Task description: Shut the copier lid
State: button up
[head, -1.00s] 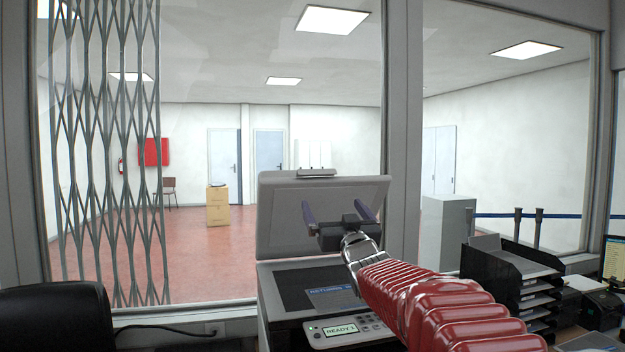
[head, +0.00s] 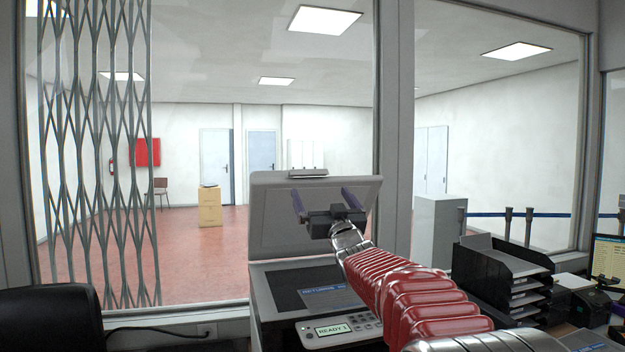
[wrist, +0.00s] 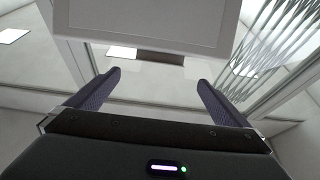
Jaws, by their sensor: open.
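The copier lid (head: 278,235) is a light grey panel standing raised, close to upright, at the back of the copier (head: 262,318). A small grey handle (head: 296,174) shows on its top edge. My gripper (head: 325,199) is open and empty, in front of the upper part of the lid in the head view. In the wrist view, my gripper's two fingers (wrist: 158,85) are spread wide. The lid's pale underside (wrist: 145,22) fills the top there, with a dark strip at its edge beyond the fingertips. Contact with the lid cannot be told.
A blue-labelled sheet (head: 328,298) lies on the dark copier glass (head: 290,288). A black letter tray stack (head: 500,272) stands to the right, and a black chair back (head: 50,318) is at the left. The counter window (head: 200,120) rises behind the copier.

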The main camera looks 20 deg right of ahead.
jog(key=x, duration=1)
jog(key=shift+w, duration=0.25)
jog(key=shift+r, duration=0.15)
jog(key=shift+c, duration=0.5)
jog(key=c, duration=1.1)
